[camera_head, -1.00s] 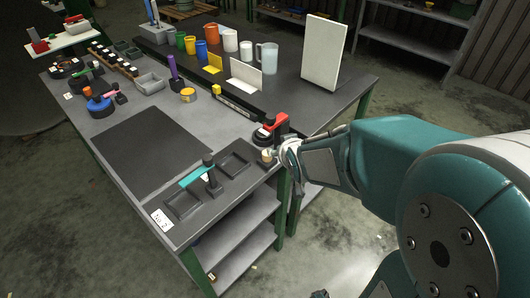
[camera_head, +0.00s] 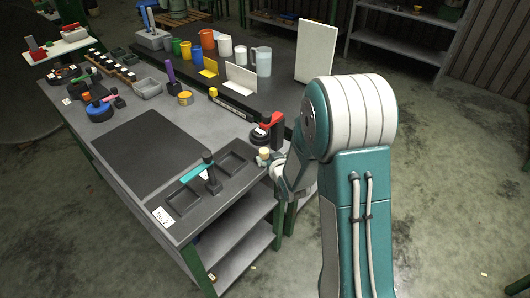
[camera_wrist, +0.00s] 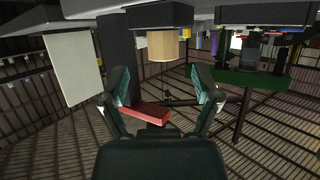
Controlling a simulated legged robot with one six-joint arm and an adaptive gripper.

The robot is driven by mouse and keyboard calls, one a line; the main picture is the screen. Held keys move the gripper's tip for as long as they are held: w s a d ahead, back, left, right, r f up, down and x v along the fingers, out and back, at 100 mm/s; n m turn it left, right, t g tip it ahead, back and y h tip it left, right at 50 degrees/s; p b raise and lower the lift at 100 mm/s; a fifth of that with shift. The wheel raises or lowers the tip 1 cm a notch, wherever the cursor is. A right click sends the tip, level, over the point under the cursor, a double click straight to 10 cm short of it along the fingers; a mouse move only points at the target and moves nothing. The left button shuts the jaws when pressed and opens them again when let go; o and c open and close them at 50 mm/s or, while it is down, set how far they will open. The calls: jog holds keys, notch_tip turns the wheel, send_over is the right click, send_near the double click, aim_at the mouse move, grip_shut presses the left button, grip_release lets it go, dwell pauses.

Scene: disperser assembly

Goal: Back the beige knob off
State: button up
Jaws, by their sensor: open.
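The beige knob (camera_head: 263,153) is a small pale cylinder at the right front edge of the table, in front of a red-topped fixture (camera_head: 270,124). In the wrist view the beige knob (camera_wrist: 168,46) juts from a dark block at the top of the picture. My gripper (camera_wrist: 160,78) is open and empty, one finger on each side. The knob shows ahead of the gap, a little right of its middle, with no visible contact. In the head view my gripper (camera_head: 278,170) is beside the knob, its fingers partly hidden.
Cups, a jug (camera_head: 263,61) and a white panel (camera_head: 316,51) stand on the raised rear table. In the wrist view a red part (camera_wrist: 143,113) shows between the fingers. The dark mat (camera_head: 150,148) is clear.

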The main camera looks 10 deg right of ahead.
aim_at(265, 154)
jog(key=x, duration=0.4)
jog(key=shift+w+a+f, duration=0.15)
jog(key=shift+w+a, duration=0.1)
jog(key=shift+a, duration=0.1)
jog(key=shift+w+d, duration=0.1)
jog(key=shift+w, duration=0.05)
grip_shut()
